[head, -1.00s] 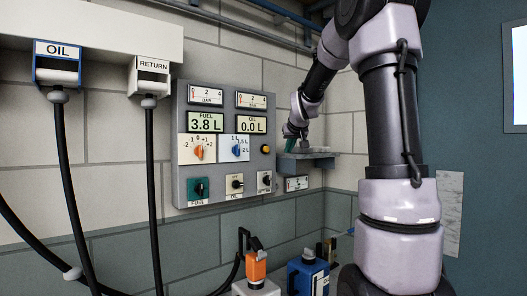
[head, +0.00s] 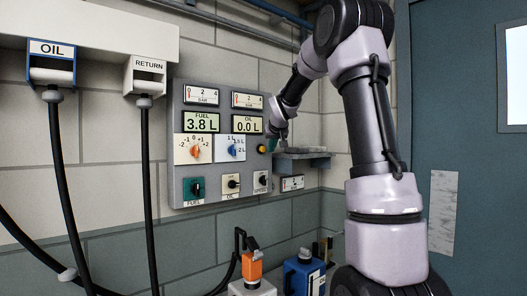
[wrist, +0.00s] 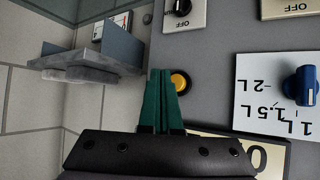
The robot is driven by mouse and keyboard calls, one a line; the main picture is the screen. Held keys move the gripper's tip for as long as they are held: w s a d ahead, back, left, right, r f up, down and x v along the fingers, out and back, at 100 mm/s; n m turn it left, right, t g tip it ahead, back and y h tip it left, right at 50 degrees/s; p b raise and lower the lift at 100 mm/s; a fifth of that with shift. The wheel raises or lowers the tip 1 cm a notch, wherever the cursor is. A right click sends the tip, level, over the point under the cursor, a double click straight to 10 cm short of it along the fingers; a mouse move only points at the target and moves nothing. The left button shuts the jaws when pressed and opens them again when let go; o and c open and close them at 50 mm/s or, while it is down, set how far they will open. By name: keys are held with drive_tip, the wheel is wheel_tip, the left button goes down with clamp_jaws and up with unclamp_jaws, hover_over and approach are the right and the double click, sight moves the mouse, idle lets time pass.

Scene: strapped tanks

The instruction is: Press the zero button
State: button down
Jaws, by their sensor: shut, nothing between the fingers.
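The round orange-yellow button (head: 262,149) sits at the right edge of the grey control panel (head: 213,167), beside the oil display. No label on it is readable. In the wrist view the button (wrist: 181,83) shows just at the right of the green fingertips, partly covered by them. My gripper (head: 271,145) is shut and empty, its green fingers (wrist: 163,74) close together and pointing at the panel. I cannot tell whether a fingertip touches the button.
A grey shelf (head: 300,162) juts out just right of the gripper. Orange (head: 195,151) and blue (head: 232,150) knobs and lower switches (head: 233,183) are close by on the panel. Black hoses (head: 146,190) hang at the left.

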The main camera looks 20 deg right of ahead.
drive_tip(key=shift+w+a, duration=0.3)
drive_tip(key=shift+w, duration=0.35)
idle(1.6)
drive_tip(key=shift+w+a, duration=0.15)
drive_tip(key=shift+w, duration=0.2)
drive_tip(key=shift+w+a, duration=0.2)
drive_tip(key=shift+w, duration=0.25)
idle(0.7)
idle(0.3)
drive_tip(key=shift+s+d, duration=0.35)
drive_tip(key=shift+s, duration=0.5)
drive_tip(key=s, duration=0.1)
drive_tip(key=s+d, duration=0.1)
drive_tip(key=s, duration=0.1)
drive_tip(key=s+d, duration=0.1)
drive_tip(key=shift+s, duration=0.3)
